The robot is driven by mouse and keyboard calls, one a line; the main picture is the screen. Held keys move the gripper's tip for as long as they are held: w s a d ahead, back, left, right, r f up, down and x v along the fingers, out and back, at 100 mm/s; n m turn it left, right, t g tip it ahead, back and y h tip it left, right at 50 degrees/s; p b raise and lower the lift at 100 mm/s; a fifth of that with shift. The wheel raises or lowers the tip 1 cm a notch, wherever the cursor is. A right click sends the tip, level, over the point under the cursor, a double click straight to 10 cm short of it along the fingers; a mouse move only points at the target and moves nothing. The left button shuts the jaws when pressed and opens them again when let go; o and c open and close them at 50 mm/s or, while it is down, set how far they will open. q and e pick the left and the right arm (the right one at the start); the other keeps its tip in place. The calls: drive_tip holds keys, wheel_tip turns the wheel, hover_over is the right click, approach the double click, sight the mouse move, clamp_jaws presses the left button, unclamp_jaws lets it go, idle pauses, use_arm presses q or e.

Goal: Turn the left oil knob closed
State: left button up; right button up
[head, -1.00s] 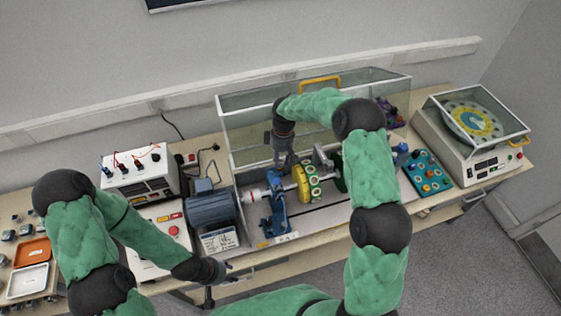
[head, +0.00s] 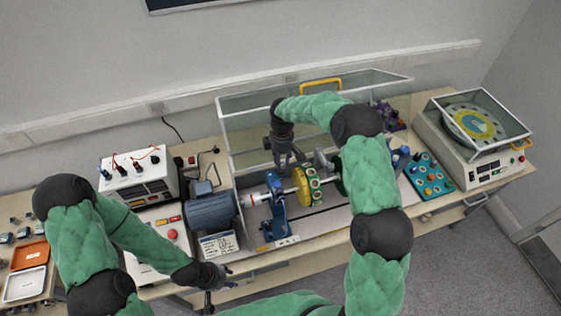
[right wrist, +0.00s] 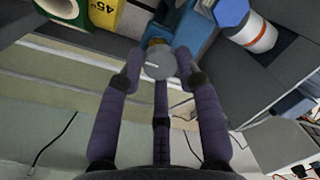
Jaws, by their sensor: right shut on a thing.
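A small round grey oil knob (right wrist: 158,62) with a brass-coloured part behind it shows in the right wrist view, by a blue bearing stand (right wrist: 182,28). My right gripper (right wrist: 160,66) has its fingers closed around the knob's edge. In the head view the right gripper (head: 284,163) reaches down above the blue stand (head: 275,218) at the left end of the shaft; the knob is hidden there. My left gripper (head: 218,284) hangs low at the table's front edge, away from the rig; its fingers are too small to judge.
A blue motor (head: 212,210) stands left of the stand, and a yellow-green disc (head: 306,186) sits on the shaft to its right. A clear guard (head: 245,130) stands open behind. A control box (head: 140,175) is at left, a balancing machine (head: 475,130) at right.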

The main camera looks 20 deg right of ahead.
drive_tip(key=shift+s+f, duration=0.2)
drive_tip(key=o, duration=1.1)
drive_tip(key=shift+o, duration=0.2)
drive_tip(key=shift+w+r, duration=0.1)
drive_tip(key=shift+w+r, duration=0.15)
drive_tip(key=shift+r, duration=0.35)
wheel_tip(320, 180, up, 11)
drive_tip(key=shift+w+d, duration=0.35)
drive_tip(key=shift+w, duration=0.1)
drive_tip(key=shift+f, duration=0.1)
